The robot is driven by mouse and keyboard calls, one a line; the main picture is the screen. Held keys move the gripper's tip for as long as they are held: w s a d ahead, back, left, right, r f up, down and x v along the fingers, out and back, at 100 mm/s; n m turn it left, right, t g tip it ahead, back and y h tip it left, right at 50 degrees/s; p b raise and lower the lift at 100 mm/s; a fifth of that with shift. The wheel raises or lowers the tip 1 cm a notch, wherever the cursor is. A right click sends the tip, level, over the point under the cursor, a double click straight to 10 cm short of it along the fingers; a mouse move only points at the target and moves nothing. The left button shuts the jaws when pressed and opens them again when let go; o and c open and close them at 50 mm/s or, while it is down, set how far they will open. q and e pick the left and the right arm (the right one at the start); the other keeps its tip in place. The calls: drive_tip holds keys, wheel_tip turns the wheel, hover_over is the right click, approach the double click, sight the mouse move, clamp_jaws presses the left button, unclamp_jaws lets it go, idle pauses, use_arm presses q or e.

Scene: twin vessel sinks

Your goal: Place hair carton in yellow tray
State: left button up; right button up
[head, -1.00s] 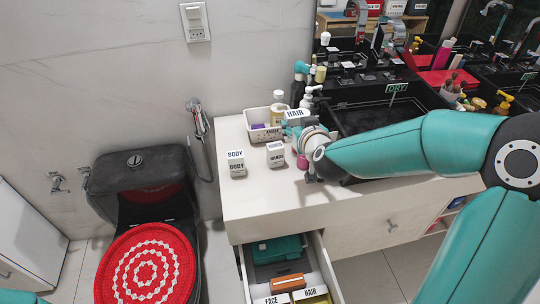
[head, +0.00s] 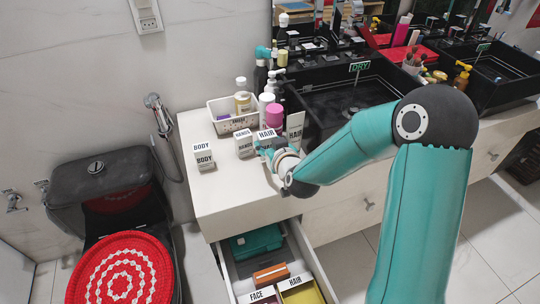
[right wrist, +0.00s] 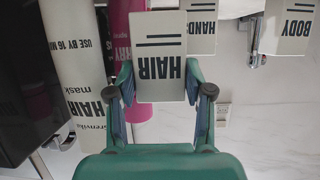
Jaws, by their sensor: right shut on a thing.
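My right gripper (head: 277,149) is shut on the white hair carton (head: 267,137), which has black HAIR lettering. In the right wrist view the hair carton (right wrist: 160,65) sits between the two fingers of the right gripper (right wrist: 162,95), its label upside down. The gripper holds it at the counter's front part, beside the hands carton; whether it touches the counter I cannot tell. My left gripper is not in view.
The hands carton (head: 244,145) and body carton (head: 204,158) stand to the left. A white tube marked HAIR (head: 295,130) and a pink bottle (head: 274,115) stand close behind. The open drawer (head: 226,268) also holds a teal box (head: 256,243) and a FACE compartment (head: 262,295).

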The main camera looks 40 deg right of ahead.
drive_tip(key=shift+f, duration=1.9)
drive_tip(key=shift+f+b, duration=0.1)
drive_tip(key=shift+b, duration=0.2)
drive_tip(key=o, duration=1.2)
drive_tip(key=shift+s, duration=0.1)
